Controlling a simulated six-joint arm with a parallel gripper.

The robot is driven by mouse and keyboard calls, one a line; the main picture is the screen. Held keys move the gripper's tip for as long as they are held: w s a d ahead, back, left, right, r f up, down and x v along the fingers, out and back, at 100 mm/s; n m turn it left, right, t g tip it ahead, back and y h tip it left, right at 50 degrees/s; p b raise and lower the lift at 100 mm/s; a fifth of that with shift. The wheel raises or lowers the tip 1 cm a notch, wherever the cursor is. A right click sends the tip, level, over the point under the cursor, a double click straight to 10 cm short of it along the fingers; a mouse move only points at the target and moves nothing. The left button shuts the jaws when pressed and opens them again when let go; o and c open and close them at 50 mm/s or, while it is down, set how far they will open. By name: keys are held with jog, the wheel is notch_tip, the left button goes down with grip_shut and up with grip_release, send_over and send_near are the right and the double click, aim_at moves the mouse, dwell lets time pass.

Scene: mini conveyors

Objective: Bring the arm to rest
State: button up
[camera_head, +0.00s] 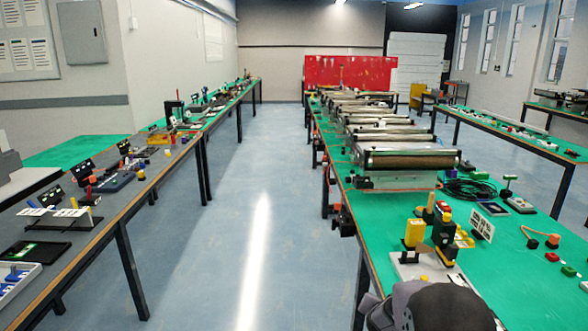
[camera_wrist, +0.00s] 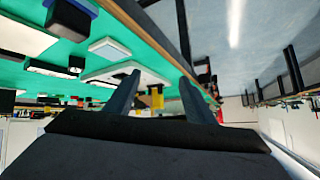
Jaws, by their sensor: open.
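My gripper (camera_wrist: 160,82) shows in the wrist view as two dark fingers standing apart. The gap between them is open and I see nothing held. A small yellow thing (camera_wrist: 157,98) shows in that gap, seemingly beyond the fingers. The wrist view is tilted, with the green table top (camera_wrist: 150,52) at the upper left and the floor at the upper right. In the head view, a dark rounded part of my arm (camera_head: 440,308) is at the bottom right, over the near end of the right-hand table. The fingertips cannot be made out there.
The green table (camera_head: 420,222) carries a row of mini conveyors (camera_head: 405,157), a black and yellow device (camera_head: 445,238), a yellow block (camera_head: 414,233) and a coiled black cable (camera_head: 468,190). A cluttered table (camera_head: 110,208) stands at the left. The floor aisle (camera_head: 262,215) between them is clear.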

jog(key=s+a+r+n+g+y+p, duration=0.1)
jog(key=s+a+r+n+g+y, duration=0.2)
jog(key=s+a, duration=0.55)
jog(key=s+a+n+g+p, duration=0.1)
jog(key=s+n+g, duration=0.1)
jog(key=s, duration=1.1)
jog(key=s+a+n+g+y+p, duration=0.1)
jog(key=s+g, duration=0.3)
jog(key=s, duration=0.9)
jog(key=shift+s+a+f+n, duration=0.2)
jog(key=shift+a+n, duration=0.55)
jog(key=shift+n, duration=0.05)
